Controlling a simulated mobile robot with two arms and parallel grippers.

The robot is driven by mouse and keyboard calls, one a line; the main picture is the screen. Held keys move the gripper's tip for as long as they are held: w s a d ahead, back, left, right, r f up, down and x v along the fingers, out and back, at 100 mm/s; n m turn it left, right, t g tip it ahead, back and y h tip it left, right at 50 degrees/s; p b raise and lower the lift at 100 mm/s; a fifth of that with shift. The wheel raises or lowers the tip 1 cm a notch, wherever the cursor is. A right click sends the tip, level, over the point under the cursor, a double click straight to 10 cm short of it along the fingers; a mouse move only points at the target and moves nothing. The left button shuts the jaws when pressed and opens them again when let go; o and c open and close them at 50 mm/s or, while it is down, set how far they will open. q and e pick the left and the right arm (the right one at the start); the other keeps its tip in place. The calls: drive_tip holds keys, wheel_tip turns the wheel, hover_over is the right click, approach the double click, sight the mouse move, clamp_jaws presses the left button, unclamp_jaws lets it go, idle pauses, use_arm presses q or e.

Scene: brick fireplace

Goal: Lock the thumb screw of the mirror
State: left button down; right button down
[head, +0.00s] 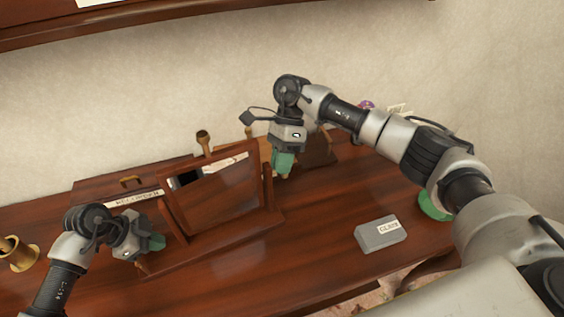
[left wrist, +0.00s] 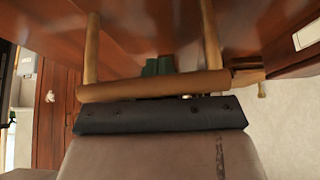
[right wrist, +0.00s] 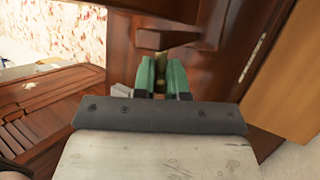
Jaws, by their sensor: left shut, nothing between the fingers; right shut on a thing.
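The mirror (head: 225,195) is a tilted panel in a reddish-brown wooden frame on a stand, in the middle of the head view. My right gripper (head: 284,162) is at the right side of the mirror frame. In the right wrist view its green fingers (right wrist: 162,76) are shut on a small brass-coloured piece (right wrist: 161,60), which looks like the thumb screw, just below a wooden part of the stand. The fingers hide most of it. My left gripper (head: 155,242) is shut and empty by the left foot of the stand; its green fingertips also show in the left wrist view (left wrist: 158,66).
A grey box (head: 380,234) lies on the wooden desk at the right. A green round object (head: 435,206) is partly behind my right arm. A brass cup (head: 18,256) stands at the far left. A tan bar (left wrist: 150,87) crosses the left wrist view. The desk front is clear.

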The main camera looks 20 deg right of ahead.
drive_tip(key=g, duration=0.3)
drive_tip(key=shift+w+f+m, duration=0.1)
drive_tip(key=shift+f+m, duration=0.1)
drive_tip(key=shift+m, duration=0.1)
drive_tip(key=shift+a+f+g, duration=0.15)
drive_tip(key=shift+g, duration=0.95)
drive_tip(key=shift+w+m, duration=0.1)
drive_tip(key=shift+m, duration=0.2)
drive_tip(key=c, duration=1.2)
unclamp_jaws()
drive_tip(key=shift+o, duration=0.2)
drive_tip(key=shift+r, duration=0.2)
wheel_tip(320, 180, up, 10)
drive_tip(key=shift+f, duration=0.1)
